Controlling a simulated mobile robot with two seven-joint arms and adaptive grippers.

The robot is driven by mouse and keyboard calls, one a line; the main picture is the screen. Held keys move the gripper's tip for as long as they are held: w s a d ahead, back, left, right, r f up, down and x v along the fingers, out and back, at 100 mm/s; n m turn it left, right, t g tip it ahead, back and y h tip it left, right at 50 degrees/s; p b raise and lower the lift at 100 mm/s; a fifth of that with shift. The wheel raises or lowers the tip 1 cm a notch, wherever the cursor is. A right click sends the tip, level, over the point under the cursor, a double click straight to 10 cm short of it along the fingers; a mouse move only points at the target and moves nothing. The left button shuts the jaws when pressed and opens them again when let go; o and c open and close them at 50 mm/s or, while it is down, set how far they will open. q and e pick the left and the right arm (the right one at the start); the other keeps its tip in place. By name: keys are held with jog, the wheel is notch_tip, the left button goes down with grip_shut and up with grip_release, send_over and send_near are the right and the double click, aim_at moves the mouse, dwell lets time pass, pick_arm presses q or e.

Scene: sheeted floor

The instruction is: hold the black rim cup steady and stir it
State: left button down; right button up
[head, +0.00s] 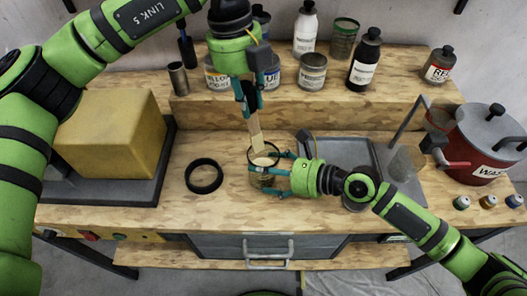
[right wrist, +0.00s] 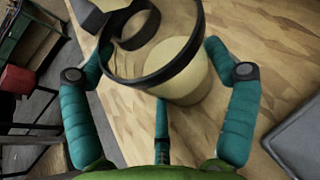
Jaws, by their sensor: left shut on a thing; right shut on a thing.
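The black rim cup (head: 262,180) stands upright on the wooden bench near its front edge, with pale cream contents inside its dark rim. In the right wrist view the cup (right wrist: 185,80) sits between the teal fingers. My right gripper (head: 279,172) comes from the right and is shut on the cup's side. My left gripper (head: 250,108) is above the cup, pointing down, shut on a flat pale wooden stir stick (head: 257,139). The stick's lower end reaches inside the cup's rim; its tip is hidden.
A loose black ring (head: 203,175) lies left of the cup. A yellow block (head: 110,130) on a dark tray is farther left. Bottles and cans line the raised shelf (head: 215,108) behind. A grey tray (head: 340,150) and red waste pot (head: 484,145) are right.

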aim_at(246, 82)
jog(key=shift+s+f, duration=0.1)
jog(key=shift+f, duration=0.1)
pick_arm(q)
jog(key=shift+r, duration=2)
pick_arm(e)
jog(key=o, duration=1.1)
pick_arm(q)
jog(key=shift+w, duration=0.1)
pick_arm(e)
jog(key=shift+r, duration=0.1)
